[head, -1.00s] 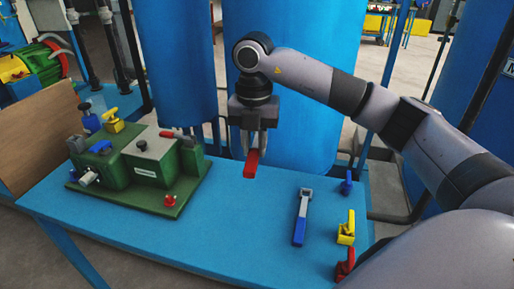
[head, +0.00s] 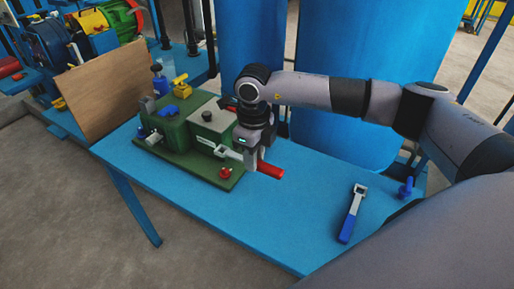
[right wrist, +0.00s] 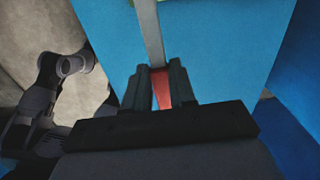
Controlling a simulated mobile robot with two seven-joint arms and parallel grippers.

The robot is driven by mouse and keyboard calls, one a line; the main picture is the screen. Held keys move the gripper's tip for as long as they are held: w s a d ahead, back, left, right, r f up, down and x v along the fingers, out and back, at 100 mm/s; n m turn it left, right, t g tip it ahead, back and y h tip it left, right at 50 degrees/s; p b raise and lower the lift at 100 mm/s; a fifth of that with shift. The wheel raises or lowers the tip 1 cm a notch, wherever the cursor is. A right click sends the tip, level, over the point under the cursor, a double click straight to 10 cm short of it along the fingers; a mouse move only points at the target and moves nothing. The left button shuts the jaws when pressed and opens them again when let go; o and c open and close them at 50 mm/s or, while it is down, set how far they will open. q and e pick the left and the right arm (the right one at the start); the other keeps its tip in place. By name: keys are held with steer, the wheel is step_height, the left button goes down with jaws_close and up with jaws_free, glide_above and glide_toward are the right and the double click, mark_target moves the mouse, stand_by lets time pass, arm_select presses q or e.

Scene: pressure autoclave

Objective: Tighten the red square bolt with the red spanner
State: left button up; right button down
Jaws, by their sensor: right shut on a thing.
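The red spanner has a red handle (head: 269,170) and a grey metal head. My right gripper (head: 255,160) is shut on it. It holds the spanner level over the right edge of the green machine, with the open jaw pointing left. In the right wrist view my fingers (right wrist: 162,88) grip the red handle, and the grey shaft (right wrist: 150,30) runs away from them. A small red bolt (head: 225,173) stands on the green base plate just below the spanner head, apart from it. Its square shape is too small to make out.
The green machine (head: 183,137) carries blue and yellow fittings on the blue table (head: 290,225). A blue-handled spanner (head: 352,215) and a blue fitting (head: 405,188) lie to the right. Large blue tanks (head: 345,90) stand behind. The table's front middle is clear.

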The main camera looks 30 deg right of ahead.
arm_select(q)
steer(key=shift+f, duration=0.15)
arm_select(e)
steer(key=shift+f+b, duration=0.6)
steer(key=shift+f, duration=0.1)
step_height(320, 180, down, 4)
steer(key=b, duration=0.3)
steer(key=shift+f, duration=0.1)
arm_select(q)
steer(key=shift+w+d+f, duration=0.15)
steer(key=shift+d+f, duration=0.1)
steer(key=shift+f, duration=0.3)
steer(key=shift+w+d+f, duration=0.1)
steer(key=shift+d+f, duration=0.1)
steer(key=shift+f, duration=0.35)
arm_select(e)
steer(key=shift+f, duration=0.1)
arm_select(q)
steer(key=shift+f, duration=0.25)
steer(key=shift+f+b, duration=0.1)
steer(key=shift+b, duration=0.3)
arm_select(e)
steer(key=shift+f, duration=0.25)
arm_select(q)
steer(key=shift+f+b, duration=0.75)
steer(key=shift+f, duration=0.1)
arm_select(e)
steer(key=shift+f, duration=1.05)
